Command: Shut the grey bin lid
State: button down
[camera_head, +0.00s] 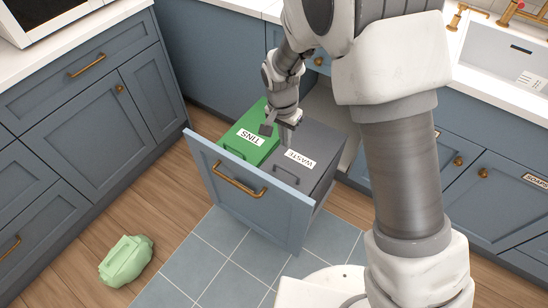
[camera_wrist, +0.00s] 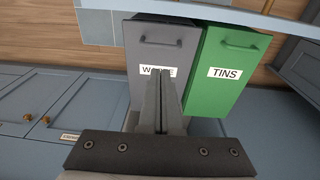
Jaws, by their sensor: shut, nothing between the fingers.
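The grey bin lid (camera_head: 318,140) with a WASTE label lies flat, level with the green lid beside it, and looks shut. Its bar handle (camera_head: 286,168) is near the front edge. The grey lid also shows in the wrist view (camera_wrist: 170,47), left of the green one. My gripper (camera_head: 284,134) is above the lids near their shared edge in the head view. In the wrist view its fingers (camera_wrist: 160,77) are together and empty, covering part of the WASTE label. I cannot tell whether the fingertips touch the grey lid.
The green TINS lid (camera_head: 253,133) is flat too. Both bins sit in a pulled-out blue drawer (camera_head: 243,200) with a brass handle. A pale green bag (camera_head: 126,261) lies on the wooden floor. Cabinets stand on both sides, with a sink (camera_head: 514,62) at the right.

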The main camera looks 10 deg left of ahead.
jog(key=shift+r, duration=0.15)
jog(key=b, duration=0.2)
send_over(284, 180)
jog(key=w, duration=0.2)
jog(key=f, duration=1.4)
jog(key=shift+s+d, duration=0.15)
jog(key=shift+s, duration=0.05)
jog(key=f+b, duration=0.1)
jog(key=f, duration=0.1)
jog(key=s+f+b, duration=0.1)
jog(key=f+b, duration=0.1)
jog(key=shift+s+a+f, duration=0.1)
jog(key=shift+a+f, duration=0.1)
jog(key=shift+s, duration=0.15)
jog(key=shift+s+f, duration=0.1)
jog(key=shift+r+p, duration=0.35)
jog(key=shift+r, duration=0.4)
notch_tip(284, 180, up, 13)
jog(key=s+a+p, duration=0.1)
jog(key=p, duration=0.2)
jog(key=shift+s, duration=0.4)
